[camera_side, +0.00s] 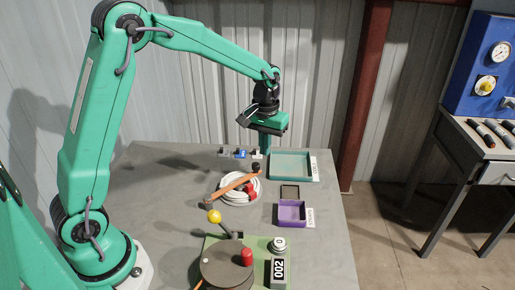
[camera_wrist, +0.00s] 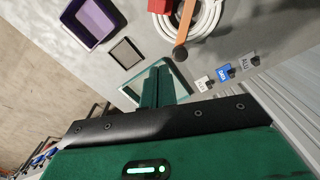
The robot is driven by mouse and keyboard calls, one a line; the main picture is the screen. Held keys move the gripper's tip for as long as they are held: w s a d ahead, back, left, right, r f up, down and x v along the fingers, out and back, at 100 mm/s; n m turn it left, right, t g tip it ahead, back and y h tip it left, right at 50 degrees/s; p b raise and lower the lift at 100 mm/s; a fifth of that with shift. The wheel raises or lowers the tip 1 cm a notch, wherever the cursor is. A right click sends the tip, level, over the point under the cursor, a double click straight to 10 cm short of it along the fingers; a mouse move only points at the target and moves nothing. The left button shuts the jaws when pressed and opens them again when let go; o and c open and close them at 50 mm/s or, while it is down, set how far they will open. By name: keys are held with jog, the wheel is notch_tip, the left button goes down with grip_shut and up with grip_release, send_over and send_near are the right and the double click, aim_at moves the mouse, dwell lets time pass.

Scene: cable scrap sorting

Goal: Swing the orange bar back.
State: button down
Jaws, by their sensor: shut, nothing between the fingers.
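The orange bar (camera_side: 232,185) lies slantwise across a coil of white cable (camera_side: 222,192), with a dark knob (camera_side: 256,167) at its far right end. In the wrist view the orange bar (camera_wrist: 182,22) crosses the coil (camera_wrist: 208,22) and ends in the round dark knob (camera_wrist: 180,54). A red block (camera_side: 250,191) sits at the coil's right side beside the bar. My gripper (camera_side: 265,150) points down just beyond the knob, apart from it in the wrist view. Its green fingers (camera_wrist: 158,72) are shut with nothing between them.
Small label tags (camera_side: 240,153) stand at the table's back edge. A teal tray (camera_side: 291,154), a small dark tray (camera_side: 290,185) and a purple tray (camera_side: 291,203) lie right of the coil. In front is a green-based device with a yellow-knobbed lever (camera_side: 214,216) and red knob (camera_side: 247,257).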

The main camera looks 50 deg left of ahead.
jog(key=shift+f, duration=0.25)
jog(key=shift+f, duration=3.6)
jog(key=shift+s+a+r, duration=0.1)
jog(key=shift+a, duration=2.3)
jog(key=shift+s+a, duration=0.15)
jog(key=shift+a, duration=0.7)
jog(key=shift+s+a, duration=0.15)
jog(key=shift+a, duration=0.7)
jog(key=shift+s+a, duration=0.3)
jog(key=shift+a, duration=0.4)
jog(key=shift+s+a, duration=0.35)
jog(key=shift+a, duration=0.4)
jog(key=shift+s+a, duration=0.3)
jog(key=shift+a, duration=0.4)
jog(key=shift+s+a, duration=0.65)
jog(key=shift+a, duration=0.1)
jog(key=shift+a, duration=0.1)
jog(key=shift+w+d, duration=0.35)
jog(key=shift+d, duration=0.15)
